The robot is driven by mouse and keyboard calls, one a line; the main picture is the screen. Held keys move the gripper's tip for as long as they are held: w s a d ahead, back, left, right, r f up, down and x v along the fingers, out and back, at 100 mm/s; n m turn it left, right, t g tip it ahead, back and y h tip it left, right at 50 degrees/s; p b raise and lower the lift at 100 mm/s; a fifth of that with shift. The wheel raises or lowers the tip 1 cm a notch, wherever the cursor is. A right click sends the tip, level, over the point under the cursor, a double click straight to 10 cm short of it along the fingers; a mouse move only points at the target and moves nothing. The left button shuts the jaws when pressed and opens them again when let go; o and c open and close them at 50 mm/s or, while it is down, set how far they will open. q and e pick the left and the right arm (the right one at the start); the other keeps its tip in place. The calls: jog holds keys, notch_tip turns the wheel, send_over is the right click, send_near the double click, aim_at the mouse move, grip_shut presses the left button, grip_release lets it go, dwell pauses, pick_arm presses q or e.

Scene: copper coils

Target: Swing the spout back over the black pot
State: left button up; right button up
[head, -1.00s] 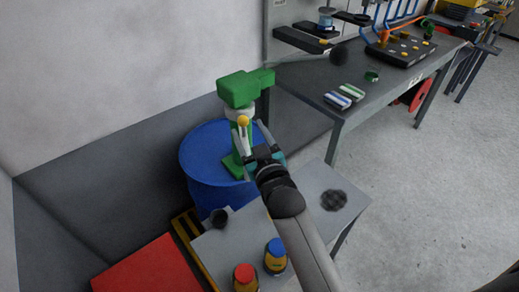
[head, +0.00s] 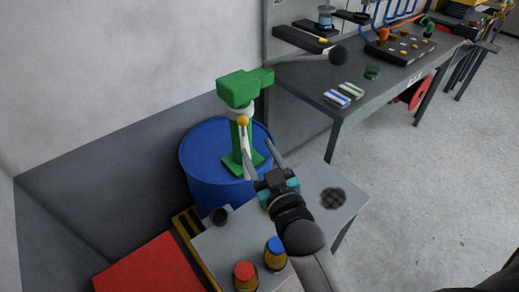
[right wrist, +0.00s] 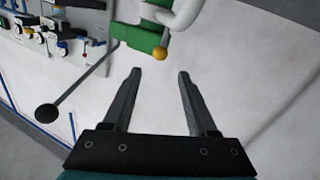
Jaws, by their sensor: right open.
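A green pump (head: 243,92) stands on a blue drum (head: 205,165). Its white spout (head: 238,113) carries a yellow ball knob (head: 243,120) and faces my side; in the right wrist view the curved white spout (right wrist: 185,15) and knob (right wrist: 160,53) lie just beyond the fingertips. The black pot (head: 220,215) sits on the grey table's far left part, below and nearer than the spout; I cannot tell whether the spout lines up over it. My right gripper (head: 258,150) is open and empty, its fingers (right wrist: 159,75) short of the knob. My left gripper is out of view.
A rod with a black ball (head: 338,55) sticks out right from the pump head. The grey table (head: 225,243) holds a red-topped jar (head: 245,278), a blue-topped jar (head: 275,255) and a dark mesh disc (head: 333,198). A workbench (head: 315,100) stands behind at right.

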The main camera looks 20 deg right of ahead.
aim_at(244, 138)
jog(key=shift+d+f+m+b, duration=0.3)
jog(key=shift+d+f+m, duration=0.2)
jog(key=shift+m, duration=0.2)
jog(key=shift+c, duration=1.4)
jog(key=d+f+m, duration=0.1)
jog(key=m, duration=0.1)
jog(key=d+m+y+b, duration=0.1)
jog(key=d+m, duration=0.1)
jog(key=m, duration=0.1)
jog(key=d+f+m+b, duration=0.1)
jog(key=m, duration=0.2)
jog(key=shift+s+d+f+y, duration=0.2)
jog(key=shift+f+y, duration=0.1)
jog(key=shift+y, duration=0.1)
grip_shut()
jog(key=d+r+m+y+b, duration=0.2)
jog(key=d+m+b, duration=0.15)
jog(key=m, duration=0.65)
jog(key=w+a+p, duration=0.4)
jog(key=w+a, duration=0.1)
jog(key=w, duration=0.5)
jog(key=shift+r+p, duration=0.3)
jog(key=shift+r, duration=0.15)
